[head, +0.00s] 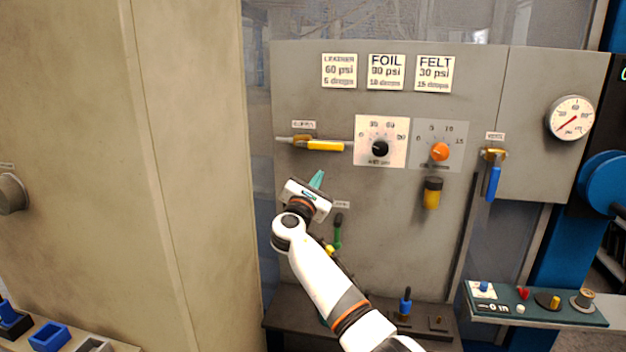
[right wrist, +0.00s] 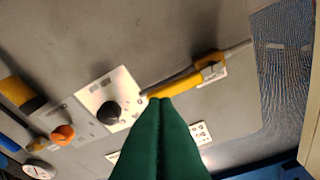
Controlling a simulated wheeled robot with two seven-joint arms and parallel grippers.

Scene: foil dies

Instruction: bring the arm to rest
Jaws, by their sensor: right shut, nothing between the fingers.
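My right gripper (head: 317,180) is raised in front of the grey panel (head: 300,230) in the head view, below the yellow supply valve handle (head: 325,146). Its green fingers are shut together with nothing between them, and they also show in the right wrist view (right wrist: 160,104). In that wrist view the fingertips overlap the end of the yellow handle (right wrist: 176,83); I cannot tell whether they touch it. The handle lies level along its pipe. My left gripper is not in view.
The panel carries a black knob (head: 380,148), an orange knob (head: 440,151), a yellow cylinder (head: 432,193), a blue-handled vent valve (head: 493,183) and a gauge (head: 571,118). A green lever (head: 338,231) is just right of my forearm. A teal tray (head: 535,304) stands lower right.

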